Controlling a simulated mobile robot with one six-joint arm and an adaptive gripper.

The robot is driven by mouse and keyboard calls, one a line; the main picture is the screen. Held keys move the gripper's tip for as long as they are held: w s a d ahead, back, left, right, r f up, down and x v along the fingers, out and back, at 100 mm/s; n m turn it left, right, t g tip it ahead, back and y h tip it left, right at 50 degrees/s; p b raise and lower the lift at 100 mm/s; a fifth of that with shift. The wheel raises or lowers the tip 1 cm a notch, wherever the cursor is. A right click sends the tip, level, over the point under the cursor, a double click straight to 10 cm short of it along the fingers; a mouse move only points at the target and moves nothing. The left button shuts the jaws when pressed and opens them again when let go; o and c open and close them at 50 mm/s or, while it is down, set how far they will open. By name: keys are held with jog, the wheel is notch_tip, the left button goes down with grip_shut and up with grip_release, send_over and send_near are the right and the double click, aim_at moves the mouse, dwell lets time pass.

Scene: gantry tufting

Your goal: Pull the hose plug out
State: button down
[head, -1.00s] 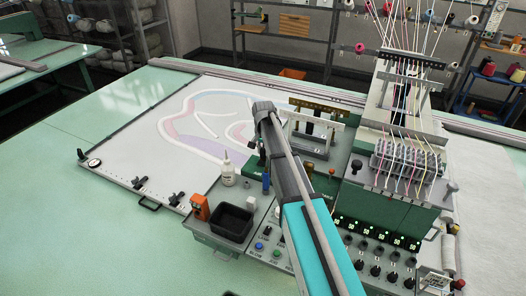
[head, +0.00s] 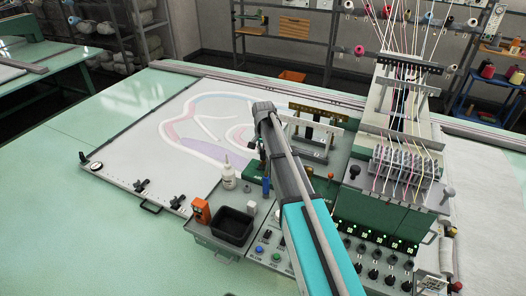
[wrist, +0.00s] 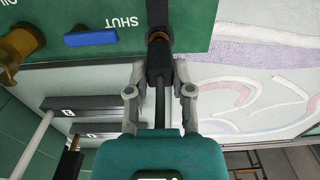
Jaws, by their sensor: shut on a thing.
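In the wrist view a black hose plug (wrist: 159,62) stands between my fingers, with a thin dark hose (wrist: 160,108) running from it towards my palm. Its far end meets a dark round port with a brass-coloured rim (wrist: 159,37) on the green panel (wrist: 192,18); I cannot tell how deep it sits. My gripper (wrist: 160,75) is shut on the plug, one grey finger on each side. A blue lever (wrist: 90,38) lies left of the port, by the upside-down word SHUT. In the head view my arm hides the plug and my fingertips.
A brass fitting (wrist: 22,42) is left of the lever. The console holds a black bin (head: 233,226), a white bottle (head: 228,177) and an orange device (head: 201,211). The threaded tufting head (head: 408,160) stands to the right. The green table (head: 60,225) is clear at front left.

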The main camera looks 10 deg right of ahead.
jog(key=shift+r, duration=0.15)
jog(key=shift+c, duration=2.1)
grip_release()
